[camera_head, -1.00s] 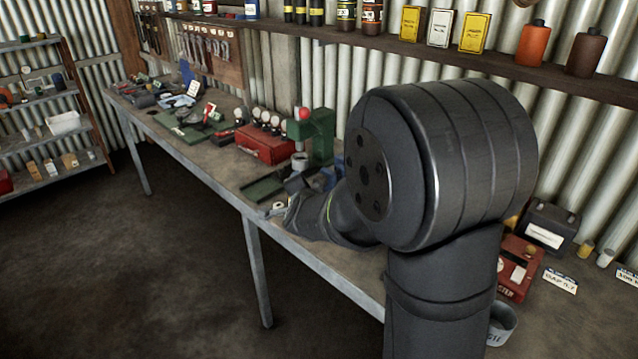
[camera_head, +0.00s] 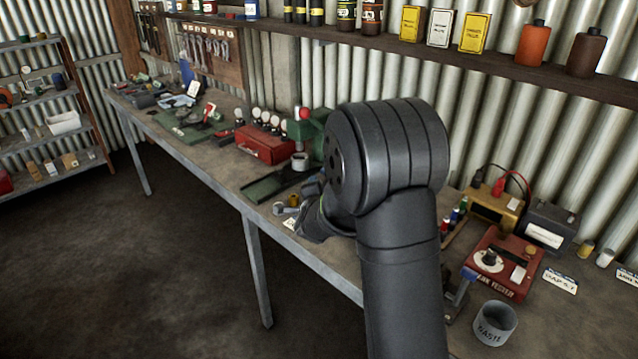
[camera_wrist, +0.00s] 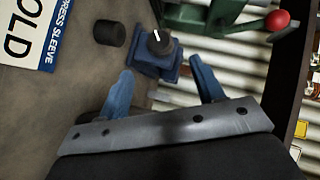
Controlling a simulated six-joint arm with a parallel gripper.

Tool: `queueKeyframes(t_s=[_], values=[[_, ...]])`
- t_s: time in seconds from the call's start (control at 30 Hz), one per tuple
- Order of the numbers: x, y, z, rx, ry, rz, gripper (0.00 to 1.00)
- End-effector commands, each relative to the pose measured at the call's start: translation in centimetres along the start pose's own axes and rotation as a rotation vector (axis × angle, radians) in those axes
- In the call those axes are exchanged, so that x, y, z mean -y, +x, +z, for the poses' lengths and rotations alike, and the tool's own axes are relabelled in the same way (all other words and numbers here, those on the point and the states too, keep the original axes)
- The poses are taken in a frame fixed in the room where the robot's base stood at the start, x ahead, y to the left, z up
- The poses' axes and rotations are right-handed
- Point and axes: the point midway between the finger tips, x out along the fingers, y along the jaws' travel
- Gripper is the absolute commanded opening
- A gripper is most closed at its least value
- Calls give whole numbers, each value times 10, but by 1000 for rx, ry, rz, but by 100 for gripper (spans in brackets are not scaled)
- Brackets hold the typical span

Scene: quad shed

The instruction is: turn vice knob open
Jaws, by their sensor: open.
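In the wrist view a dark round knob (camera_wrist: 160,42) with a white mark sits on a small blue vice body (camera_wrist: 147,58) on the bench top. My gripper (camera_wrist: 160,66) shows two blue fingers spread apart, with nothing between them. The knob lies ahead of the gap, and the fingers appear on either side of the vice without visible contact. In the head view my own arm covers the fingertips, and I cannot make out the vice or knob clearly.
A black cylinder (camera_wrist: 108,33) and a lettered sign (camera_wrist: 28,30) lie left of the vice. A green press (camera_wrist: 215,18) with a red ball (camera_wrist: 277,20) stands close by. The bench also holds a red case (camera_head: 265,146), red tester (camera_head: 503,262) and grey pot (camera_head: 495,324).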

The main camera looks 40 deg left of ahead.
Motion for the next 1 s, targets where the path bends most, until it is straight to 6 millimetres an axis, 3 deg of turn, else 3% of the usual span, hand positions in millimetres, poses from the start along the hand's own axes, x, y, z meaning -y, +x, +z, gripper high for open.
queueKeyframes(t_s=[0.3,0.5,0.7,1.0], values=[[-1,64,0,0,-2,1,61],[0,93,1,1,-1,0,61],[0,106,0,1,-1,-1,61],[0,107,0,1,-2,0,59]])
